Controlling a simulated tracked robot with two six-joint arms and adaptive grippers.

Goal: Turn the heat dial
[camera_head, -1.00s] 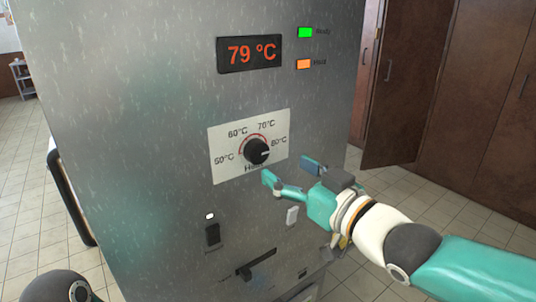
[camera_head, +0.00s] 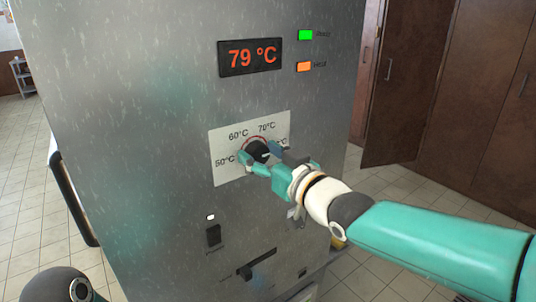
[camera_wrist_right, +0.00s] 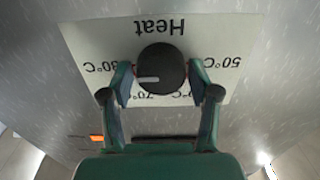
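The heat dial (camera_head: 258,150) is a round black knob on a white scale plate (camera_head: 228,170) marked 50°C to 80°C. Its white pointer line faces the 80°C side; the dial also shows in the right wrist view (camera_wrist_right: 160,66), where the plate is upside down. My right gripper (camera_head: 263,155) is at the dial, its fingers (camera_wrist_right: 160,82) on either side of it. A narrow gap seems to show between each finger and the knob, so I see no clear grip. The gripper partly hides the 80°C label in the head view. My left gripper is out of view.
The display (camera_head: 250,57) reads 79 °C. A green light (camera_head: 305,35) and an orange heat light (camera_head: 304,66) are lit. Below the dial are a dark switch (camera_head: 214,235) and a lever in a slot (camera_head: 257,266). Brown cabinets (camera_head: 480,110) stand at the right.

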